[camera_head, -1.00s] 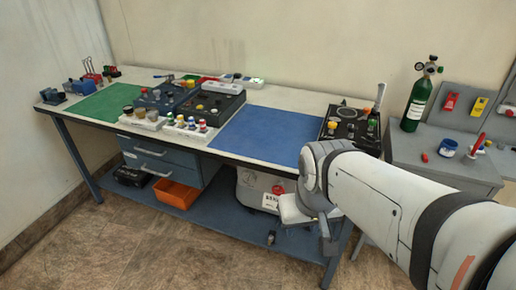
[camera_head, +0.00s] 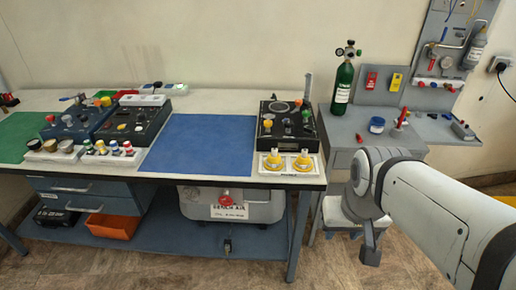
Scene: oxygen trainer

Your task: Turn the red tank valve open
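A pale grey tank (camera_head: 262,210) with dark lettering, which seems to read "BENCH AIR", sits on the lower shelf under the workbench. A small red valve (camera_head: 224,196) is on its front, above a white label. How far the valve is turned is too small to tell. My gripper (camera_head: 370,246) hangs at the end of my arm at the lower right, in front of the grey side cabinet. It is well to the right of the tank and apart from it. My arm partly hides it, and its finger opening does not show clearly.
The workbench (camera_head: 228,98) has a blue mat (camera_head: 200,145), control boxes and small parts on top. A bench leg (camera_head: 299,235) stands between the tank and my gripper. A green oxygen cylinder (camera_head: 343,88) stands on the side cabinet. An orange bin (camera_head: 112,228) is left of the tank.

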